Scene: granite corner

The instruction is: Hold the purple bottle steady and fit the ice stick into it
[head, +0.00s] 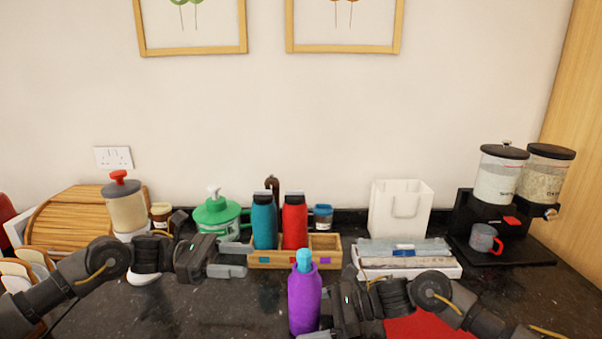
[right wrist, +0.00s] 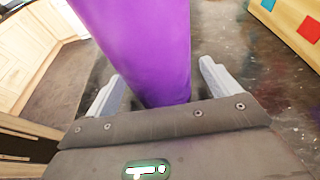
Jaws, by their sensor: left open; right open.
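The purple bottle (head: 304,300) stands upright at the front middle of the dark counter. The light blue ice stick (head: 303,258) is in its mouth, with its top end sticking out above the rim. My right gripper (head: 318,334) is low at the bottle. In the right wrist view the purple bottle (right wrist: 140,45) stands between the open fingers of the right gripper (right wrist: 160,85), with a gap visible on the right side. My left gripper (head: 240,258) is open and empty, left of the bottle and apart from it. The stick's lower part is hidden inside the bottle.
Behind stands a wooden caddy (head: 328,259) with a teal bottle (head: 264,222) and a red bottle (head: 294,222). A white tray (head: 410,272) lies to the right, below a white bag (head: 400,212). A red mat (head: 430,326) lies at the front right.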

